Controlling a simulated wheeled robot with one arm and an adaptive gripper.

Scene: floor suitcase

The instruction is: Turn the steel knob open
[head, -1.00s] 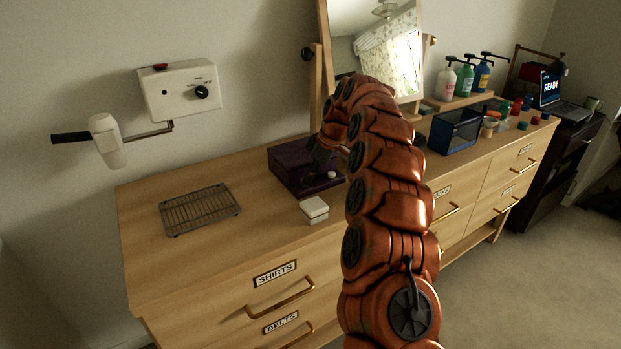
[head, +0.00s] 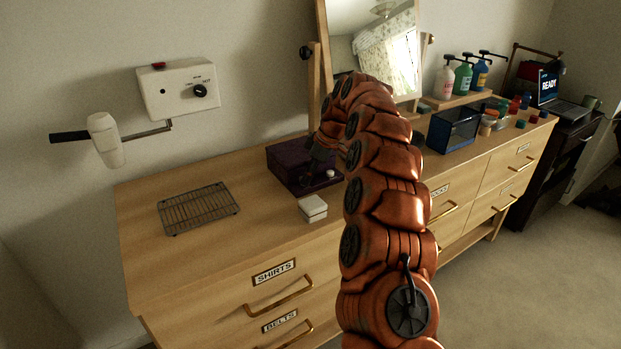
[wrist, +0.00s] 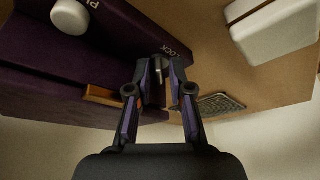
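A purple box (head: 290,158) stands on the dresser with its front towards me. In the wrist view the box (wrist: 50,92) fills the left side and carries a "LOCK" label. A small grey metal piece (wrist: 157,73), apparently the steel knob, shows beside that label. My gripper (wrist: 160,68) has its fingertips on either side of this piece. The fingers stand apart, but whether they press on it is unclear. In the head view my gripper (head: 312,160) is dark against the box front and hides the knob.
A white round knob (wrist: 70,17) sits on the same box. A small white box (head: 313,207) lies close in front. A wire rack (head: 198,208) lies to the left. A white wall unit with a black dial (head: 200,90) hangs behind, and a mirror (head: 385,50) stands behind my arm.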

